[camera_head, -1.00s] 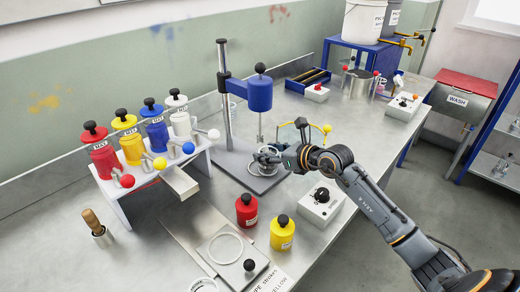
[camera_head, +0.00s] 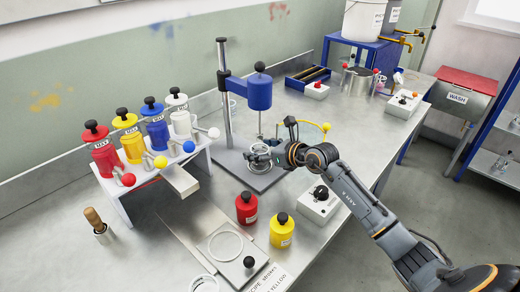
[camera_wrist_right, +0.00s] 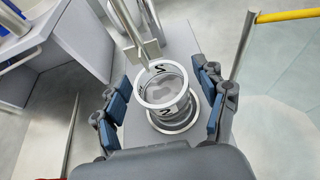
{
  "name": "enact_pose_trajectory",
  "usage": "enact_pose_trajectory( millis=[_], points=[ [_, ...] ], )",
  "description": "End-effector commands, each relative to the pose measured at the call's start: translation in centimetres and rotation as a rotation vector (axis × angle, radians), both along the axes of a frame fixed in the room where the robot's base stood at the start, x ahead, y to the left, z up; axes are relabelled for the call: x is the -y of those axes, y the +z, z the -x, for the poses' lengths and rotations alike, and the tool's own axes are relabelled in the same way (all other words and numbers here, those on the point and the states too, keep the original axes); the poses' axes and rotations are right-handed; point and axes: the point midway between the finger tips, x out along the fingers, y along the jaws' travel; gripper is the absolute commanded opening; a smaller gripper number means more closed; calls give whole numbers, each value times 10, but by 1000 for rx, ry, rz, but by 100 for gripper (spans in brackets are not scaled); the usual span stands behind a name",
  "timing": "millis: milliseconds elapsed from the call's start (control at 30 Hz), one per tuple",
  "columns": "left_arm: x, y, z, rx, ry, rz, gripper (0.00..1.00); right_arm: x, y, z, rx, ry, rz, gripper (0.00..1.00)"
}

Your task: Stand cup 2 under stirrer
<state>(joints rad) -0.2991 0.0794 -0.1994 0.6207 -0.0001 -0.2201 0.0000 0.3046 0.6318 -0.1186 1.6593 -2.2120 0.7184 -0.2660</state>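Cup 2 (camera_wrist_right: 165,95) is a clear cup with a black "2" on it. It stands upright on the grey base (camera_head: 232,163) of the stirrer, on or within a pale ring (camera_wrist_right: 178,125). In the head view the cup (camera_head: 259,152) is below the blue stirrer head (camera_head: 259,93). In the wrist view the stirrer's shaft and paddle (camera_wrist_right: 143,50) are at the cup's far rim; I cannot tell whether they reach inside. My right gripper (camera_head: 272,153) is open, its blue-padded fingers on either side of the cup with visible gaps. My left gripper is not in view.
A white control box (camera_head: 320,203), a red bottle (camera_head: 247,208) and a yellow bottle (camera_head: 282,231) stand in front. A rack of bottles (camera_head: 203,160) is at left.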

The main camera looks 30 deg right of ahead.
Motion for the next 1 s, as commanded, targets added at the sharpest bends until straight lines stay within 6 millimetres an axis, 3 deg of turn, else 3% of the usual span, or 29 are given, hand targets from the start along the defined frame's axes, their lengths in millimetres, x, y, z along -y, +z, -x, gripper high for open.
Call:
enact_pose_trajectory(
  millis=[267, 700, 1000],
  points=[
    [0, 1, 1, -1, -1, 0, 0, 3, 4, 5, -1, -1, 2, 72],
    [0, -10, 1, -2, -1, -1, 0, 28, 36, 82, -1, 1, 5, 72],
    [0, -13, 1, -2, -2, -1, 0, 36, 48, 104, -1, 1, 0, 72]
  ],
)
